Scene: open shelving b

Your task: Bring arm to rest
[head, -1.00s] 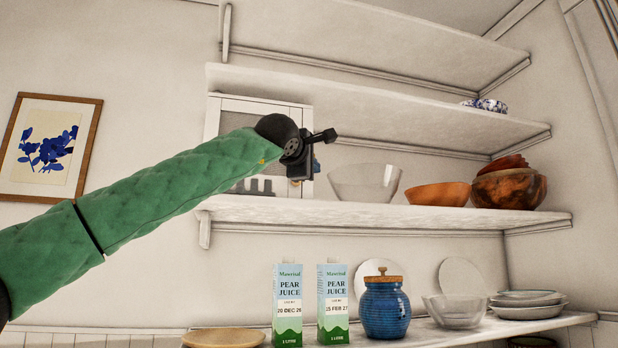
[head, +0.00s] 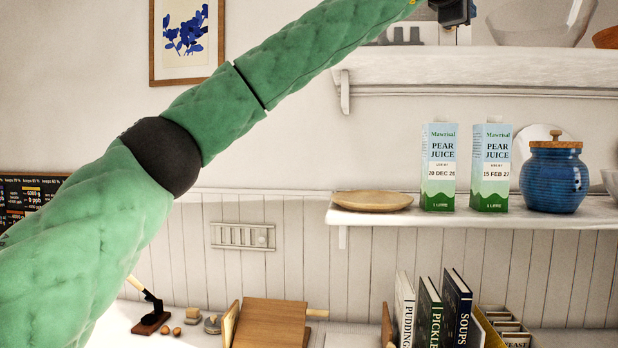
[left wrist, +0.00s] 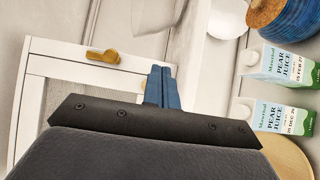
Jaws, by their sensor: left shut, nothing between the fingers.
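My left arm, in a green padded sleeve, comes in from the left of the head view and reaches up to the upper right. My left gripper (head: 455,10) is at the top edge of the head view, partly cut off, in front of the upper shelf. In the left wrist view its blue fingers (left wrist: 161,87) are together with nothing between them. Behind them there is a white framed cabinet door (left wrist: 35,95) with a brass knob (left wrist: 101,56). My right gripper does not show.
The upper shelf (head: 430,68) holds a glass bowl (head: 540,22). The lower shelf (head: 400,217) holds a wooden plate (head: 372,200), two pear juice cartons (head: 438,168) (head: 490,168) and a blue jar (head: 553,178). Books (head: 430,312) and wooden boards (head: 270,322) stand on the counter below.

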